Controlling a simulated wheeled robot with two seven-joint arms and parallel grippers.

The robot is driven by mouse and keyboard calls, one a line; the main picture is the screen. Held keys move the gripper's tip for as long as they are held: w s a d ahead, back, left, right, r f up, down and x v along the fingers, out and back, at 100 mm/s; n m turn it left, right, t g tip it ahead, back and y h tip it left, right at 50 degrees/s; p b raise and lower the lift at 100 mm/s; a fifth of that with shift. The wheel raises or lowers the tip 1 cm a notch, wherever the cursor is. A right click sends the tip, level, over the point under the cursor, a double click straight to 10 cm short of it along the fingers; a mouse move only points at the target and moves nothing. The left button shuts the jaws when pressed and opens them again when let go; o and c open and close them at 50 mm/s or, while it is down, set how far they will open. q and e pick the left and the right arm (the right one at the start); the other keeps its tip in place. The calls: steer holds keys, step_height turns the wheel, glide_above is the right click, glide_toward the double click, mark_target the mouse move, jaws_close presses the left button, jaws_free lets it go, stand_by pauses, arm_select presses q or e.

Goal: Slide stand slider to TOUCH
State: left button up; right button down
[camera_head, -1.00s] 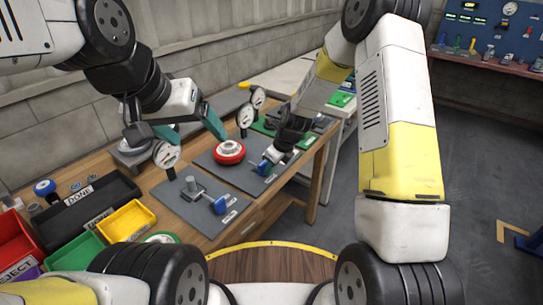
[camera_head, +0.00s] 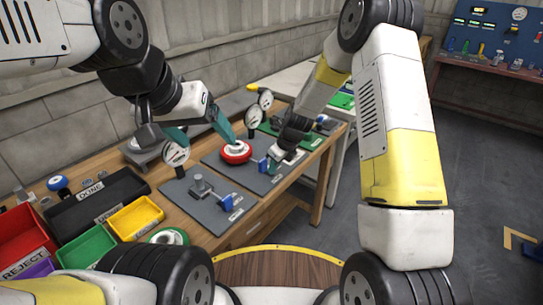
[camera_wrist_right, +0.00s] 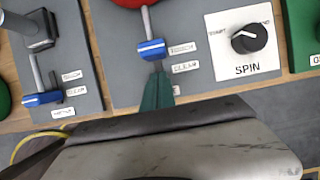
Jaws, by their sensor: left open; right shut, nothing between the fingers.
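A grey stand plate (camera_head: 215,160) carries a red-rimmed wheel (camera_head: 236,152) and a blue slider (camera_head: 263,165). In the right wrist view the blue slider (camera_wrist_right: 151,49) sits level with the TOUCH label (camera_wrist_right: 181,48), with the CLEAR label (camera_wrist_right: 185,66) nearer the camera. My right gripper (camera_wrist_right: 158,90) is shut and empty, its teal fingertips right at the slider's near side. Whether they touch it I cannot tell. In the head view my left gripper (camera_head: 199,133) is open, with one teal finger by the red wheel; its grip there is unclear.
A nearer stand (camera_head: 193,200) has its own blue slider (camera_head: 227,201), beside its CLEAR label. Dial gauges (camera_head: 175,153) rise by the stands. A SPIN knob (camera_wrist_right: 249,38) is right of the slider. Yellow (camera_head: 136,219) and green (camera_head: 88,248) bins stand at left.

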steer(key=shift+s+d+r, duration=0.1)
steer(key=shift+s+d, duration=0.15)
steer(key=shift+d, duration=0.2)
steer(key=shift+s+d+r, duration=0.1)
steer(key=shift+s+d, duration=0.15)
steer(key=shift+d, duration=0.2)
steer(key=s+d+r+n+t, duration=0.1)
steer(key=s+d+r+n, duration=0.25)
steer(key=r, duration=0.45)
steer(key=s+d+r+n, duration=0.2)
steer(key=s+r+n, duration=0.25)
steer(key=r, duration=0.35)
steer(key=s+d+r+n+t, duration=0.1)
steer(key=s+d+r+n, duration=0.25)
steer(key=r, duration=0.55)
steer(key=s+d+r+n, duration=0.2)
steer(key=s+r+n, duration=0.1)
steer(key=s+n, duration=0.4)
steer(key=s+d+r+n+t+h, duration=0.1)
steer(key=s+d+r+n, duration=0.2)
steer(key=s+n, duration=0.4)
steer(key=s, duration=0.4)
steer(key=shift+d+t, duration=0.15)
steer(key=shift+t, duration=0.15)
